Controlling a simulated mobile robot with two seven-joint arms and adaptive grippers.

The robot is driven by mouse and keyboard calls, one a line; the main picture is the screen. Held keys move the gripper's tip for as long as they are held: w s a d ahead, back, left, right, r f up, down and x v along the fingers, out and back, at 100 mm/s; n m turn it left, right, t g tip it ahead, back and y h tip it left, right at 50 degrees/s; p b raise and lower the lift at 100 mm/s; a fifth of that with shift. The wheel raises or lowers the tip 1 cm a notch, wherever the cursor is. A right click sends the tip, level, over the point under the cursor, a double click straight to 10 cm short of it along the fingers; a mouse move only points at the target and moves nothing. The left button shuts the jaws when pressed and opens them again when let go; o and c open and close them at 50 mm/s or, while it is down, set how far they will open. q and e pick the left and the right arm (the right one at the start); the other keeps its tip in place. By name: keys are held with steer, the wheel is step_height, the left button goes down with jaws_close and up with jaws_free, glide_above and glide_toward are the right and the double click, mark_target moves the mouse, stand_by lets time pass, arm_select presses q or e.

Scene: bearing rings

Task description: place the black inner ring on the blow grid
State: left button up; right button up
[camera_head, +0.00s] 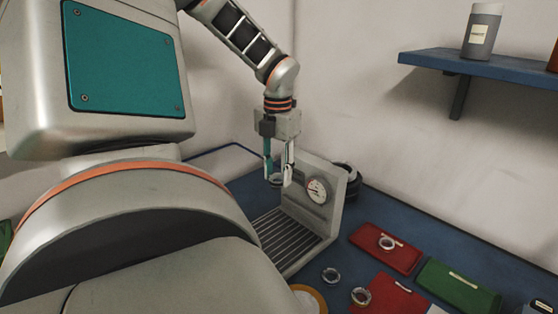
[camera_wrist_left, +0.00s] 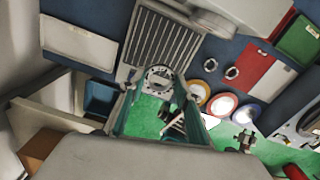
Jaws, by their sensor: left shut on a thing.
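The ring looks grey and metallic in the left wrist view; a black colour does not show clearly. The blow grid (camera_head: 290,238) is a slatted grey panel at the foot of an upright plate with a dial gauge (camera_head: 317,190). In the head view the gripper and ring are above the far end of the grid, apart from it. The grid also shows in the left wrist view (camera_wrist_left: 160,42), beyond the ring. My right gripper is not in view.
The gauge plate stands close to the right of the gripper. A wall shelf (camera_head: 490,70) is higher up. The grid looks bare.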

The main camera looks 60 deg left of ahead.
arm_select(q)
steer(key=b, duration=0.3)
glide_toward(279, 236)
step_height(279, 236, down, 6)
steer(key=shift+s+r, duration=0.1)
steer(key=shift+s, duration=0.05)
steer(key=shift+f, duration=0.4)
steer(key=o, duration=1.1)
steer(key=shift+f, duration=0.1)
steer(key=shift+o, duration=0.2)
